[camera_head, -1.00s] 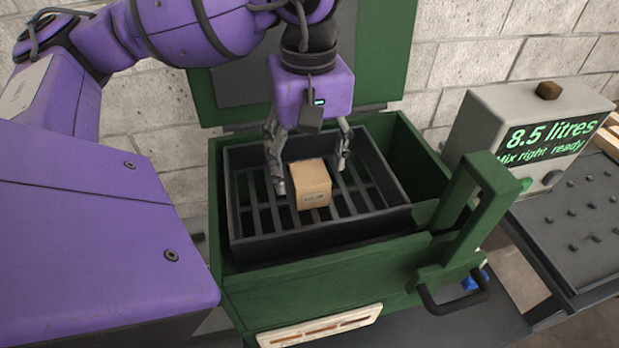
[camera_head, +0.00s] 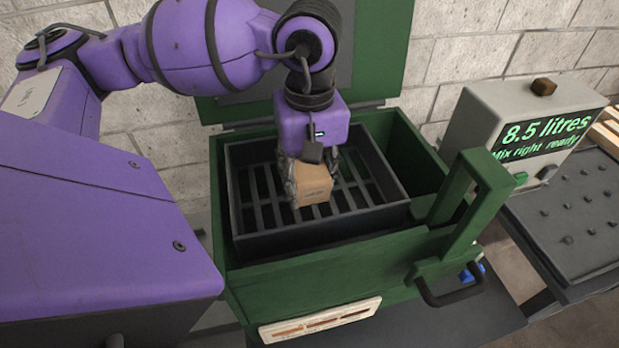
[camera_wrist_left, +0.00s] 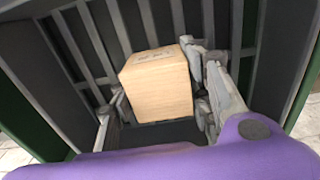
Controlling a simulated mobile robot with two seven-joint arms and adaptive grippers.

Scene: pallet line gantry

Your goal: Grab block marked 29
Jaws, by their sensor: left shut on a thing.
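A tan cardboard-coloured block (camera_head: 313,188) is in the dark slatted tray (camera_head: 285,238) inside the green bin. Small dark print shows on its face, too small to read as a number. My left gripper (camera_head: 308,182) reaches down into the tray from above and is shut on the block. In the left wrist view the block (camera_wrist_left: 158,88) sits between the two grey fingers, one on each side. I cannot tell whether the block is clear of the slats. My right gripper is not in view.
The green bin (camera_head: 330,272) has a raised lid behind and an upright green post (camera_head: 470,205) at its right front. A grey display box (camera_head: 478,110) reading 8.5 litres stands at the right, near a dark studded plate (camera_head: 560,215). The rest of the tray is empty.

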